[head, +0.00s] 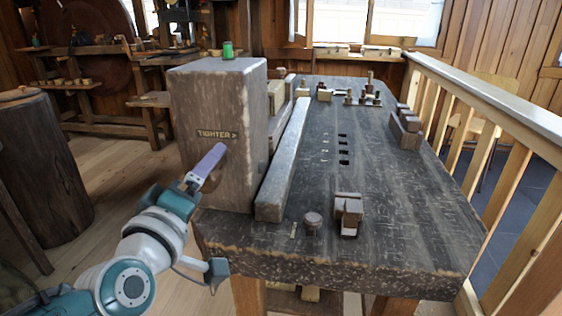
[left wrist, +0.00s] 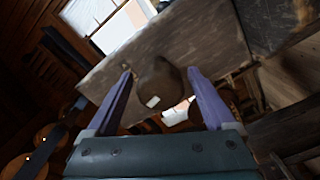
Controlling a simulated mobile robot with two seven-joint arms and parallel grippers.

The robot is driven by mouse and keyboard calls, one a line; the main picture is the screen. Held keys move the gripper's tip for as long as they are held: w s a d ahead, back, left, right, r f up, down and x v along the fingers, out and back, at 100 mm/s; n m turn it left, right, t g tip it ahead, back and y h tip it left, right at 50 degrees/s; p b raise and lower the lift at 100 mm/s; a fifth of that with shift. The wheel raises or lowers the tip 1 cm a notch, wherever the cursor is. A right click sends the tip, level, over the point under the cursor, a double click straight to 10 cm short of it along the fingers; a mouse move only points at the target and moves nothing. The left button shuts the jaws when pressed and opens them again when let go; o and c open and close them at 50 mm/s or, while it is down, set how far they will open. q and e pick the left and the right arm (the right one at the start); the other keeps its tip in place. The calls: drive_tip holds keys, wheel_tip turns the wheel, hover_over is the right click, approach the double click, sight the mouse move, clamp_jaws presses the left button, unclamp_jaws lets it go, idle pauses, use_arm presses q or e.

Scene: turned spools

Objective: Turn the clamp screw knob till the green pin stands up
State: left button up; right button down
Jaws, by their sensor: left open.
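The tall wooden block (head: 215,110) at the left of the bench bears the word "TIGHTER" with an arrow pointing right. A small green piece (head: 228,50), apparently the green pin, is upright on its top. My left gripper (head: 221,147) is at the block's front face, below the lettering. In the left wrist view its purple fingers (left wrist: 158,72) are open, one on each side of the knob, with gaps visible. My right gripper is not in view.
The dark workbench (head: 390,240) extends to the right, with a long wooden bar (head: 283,165) beside the block. A round-headed peg (head: 312,221) and a small wooden piece (head: 348,212) are near its front. A railing (head: 490,105) runs along the right. A stump (head: 38,170) stands at left.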

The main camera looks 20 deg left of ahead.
use_arm(q)
drive_tip(key=v, duration=0.7)
drive_tip(key=shift+s+d+p, duration=0.15)
drive_tip(key=shift+s+p, duration=0.2)
idle(0.5)
drive_tip(key=s+d+r+m+g+h+p, duration=0.2)
drive_tip(key=s+d+m+g+h+p, duration=0.15)
drive_tip(key=d+m, duration=0.25)
drive_tip(key=s+d+r+m+g+h+p, duration=0.2)
drive_tip(key=d+m+g+h+p, duration=0.2)
drive_tip(key=d+m, duration=0.15)
drive_tip(key=s+a+r+m+g+y+p, duration=0.2)
drive_tip(key=s+r+m+g+p, duration=0.1)
drive_tip(key=s, duration=0.4)
drive_tip(key=s+a+r+m+g+y+p, duration=0.1)
drive_tip(key=s+r+m+g+p, duration=0.2)
drive_tip(key=s, duration=0.4)
wheel_tip(320, 180, up, 37)
drive_tip(key=p, duration=3.6)
drive_tip(key=shift+w+n+p, duration=0.15)
drive_tip(key=shift+n+p, duration=0.15)
drive_tip(key=shift+n, duration=0.15)
